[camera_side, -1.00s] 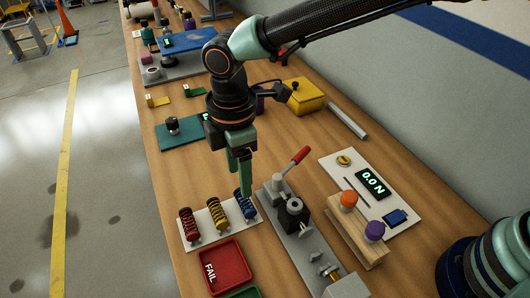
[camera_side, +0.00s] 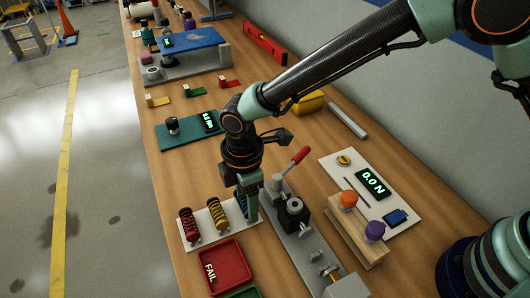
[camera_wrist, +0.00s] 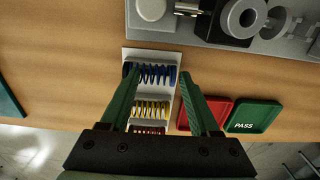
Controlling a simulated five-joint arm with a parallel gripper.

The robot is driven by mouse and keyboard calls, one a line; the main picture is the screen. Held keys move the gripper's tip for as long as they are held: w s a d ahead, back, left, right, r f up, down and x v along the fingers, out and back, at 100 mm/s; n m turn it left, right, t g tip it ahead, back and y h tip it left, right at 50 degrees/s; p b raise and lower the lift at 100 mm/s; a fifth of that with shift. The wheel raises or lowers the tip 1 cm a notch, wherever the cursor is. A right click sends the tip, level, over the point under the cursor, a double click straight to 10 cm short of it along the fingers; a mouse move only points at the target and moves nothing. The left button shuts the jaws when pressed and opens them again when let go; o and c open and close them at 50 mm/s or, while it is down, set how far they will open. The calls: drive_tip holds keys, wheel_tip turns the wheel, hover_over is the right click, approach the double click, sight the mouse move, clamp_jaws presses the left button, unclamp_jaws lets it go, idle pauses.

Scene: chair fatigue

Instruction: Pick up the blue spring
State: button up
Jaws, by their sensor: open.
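The blue spring (camera_wrist: 156,74) lies on a white rack (camera_side: 205,235), at the end of a row with a yellow spring (camera_side: 217,213) and a red spring (camera_side: 189,225). In the side view the blue spring (camera_side: 242,206) is mostly hidden behind a finger of my gripper (camera_side: 249,203). My gripper is low over the rack, pointing down. In the wrist view my gripper (camera_wrist: 158,84) is open, with its two green fingers on either side of the blue spring's ends. I cannot tell whether they touch it.
A red FAIL tray (camera_side: 225,267) and a green PASS tray (camera_wrist: 254,116) stand beside the rack. A grey fixture with a red-handled lever (camera_side: 299,156) stands close to the right. A wooden block (camera_side: 356,230) with orange and purple knobs is farther right.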

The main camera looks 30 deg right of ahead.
drive_tip(key=shift+c, duration=0.3)
clamp_jaws()
drive_tip(key=shift+r, duration=0.2)
